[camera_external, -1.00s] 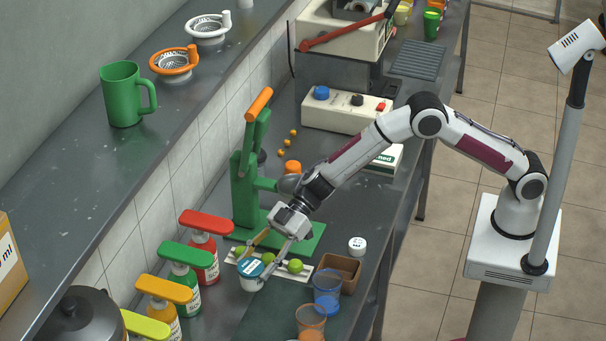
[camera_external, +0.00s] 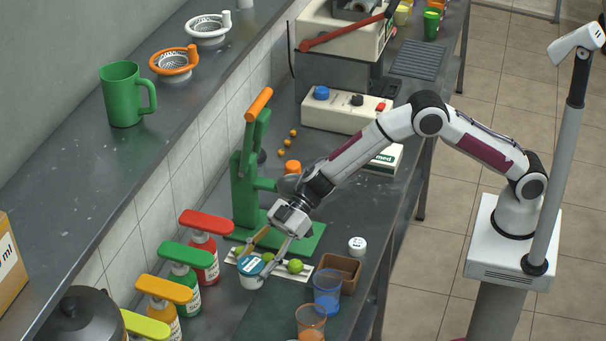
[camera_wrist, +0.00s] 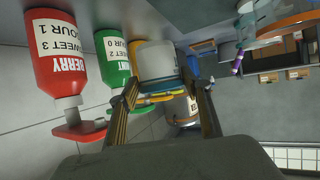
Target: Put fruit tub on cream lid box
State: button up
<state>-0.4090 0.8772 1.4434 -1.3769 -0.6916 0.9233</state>
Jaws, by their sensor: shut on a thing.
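The fruit tub (camera_external: 251,273) is a small white tub with a blue-and-white top, at the front of the counter near the sauce bottles. My gripper (camera_external: 259,267) is shut on it, one finger on each side. In the wrist view the white tub (camera_wrist: 155,58) sits between the two fingers (camera_wrist: 160,84). I cannot tell whether its base touches the counter. A box with a pale lid (camera_external: 387,158) and green lettering stands farther back on the right, partly hidden behind my arm.
Pump bottles, including a red one (camera_external: 204,256), stand close left of the tub. A green press (camera_external: 245,190) and a white tray (camera_external: 268,268) with green fruit are beside it. A brown bin (camera_external: 340,270) and blue cup (camera_external: 327,291) stand right.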

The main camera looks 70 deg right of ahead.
jog(key=shift+r, duration=0.1)
jog(key=s+d+m+t, duration=0.2)
jog(key=s+d, duration=0.3)
jog(key=d, duration=0.2)
jog(key=w+d+f+m+t+h, duration=0.1)
jog(key=d+m+t+h, duration=0.15)
jog(key=d, duration=1.35)
jog(key=w+d+f+m+t+h, duration=0.1)
jog(key=d+m+t+h, duration=0.15)
jog(key=d, duration=1.45)
jog(key=s+d+r+m+h, duration=0.1)
jog(key=s+d, duration=0.3)
jog(key=d, duration=0.6)
jog(key=s+d+r+m+h, duration=0.1)
jog(key=s+d+r, duration=0.2)
jog(key=d, duration=0.7)
jog(key=s+d+r+m+h, duration=0.1)
jog(key=s+d+r, duration=0.2)
jog(key=s+d, duration=0.4)
jog(key=d, duration=0.4)
jog(key=shift+s+h, duration=0.15)
jog(key=shift+h, duration=0.25)
jog(key=shift+m, duration=0.3)
